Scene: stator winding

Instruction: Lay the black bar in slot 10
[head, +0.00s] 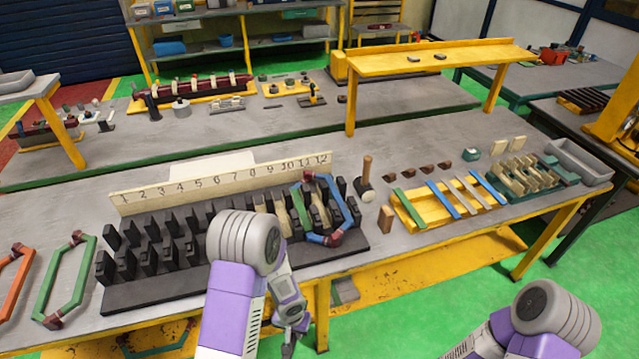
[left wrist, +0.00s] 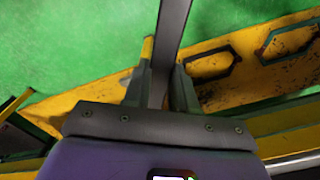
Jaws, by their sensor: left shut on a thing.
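The black bar (left wrist: 172,28) shows in the left wrist view as a long dark strip running up from between my left gripper's fingers (left wrist: 160,88). The gripper is shut on it. In the head view my left gripper (head: 290,332) hangs in front of the table's near edge, below the slotted block. I cannot make out the bar there. The dark slotted block (head: 150,297) stands behind it, under a board numbered 1 to 12 (head: 230,180). Slot 10 lies toward its right end, where cream pieces and a blue-green coil (head: 343,205) sit. My arm hides part of the block.
An orange coil (head: 12,290) and a green coil (head: 68,280) lie at left. A mallet (head: 365,180) stands right of the block. A yellow tray (head: 440,205) with coloured strips lies farther right. A yellow shelf (head: 430,262) with coils is under the table.

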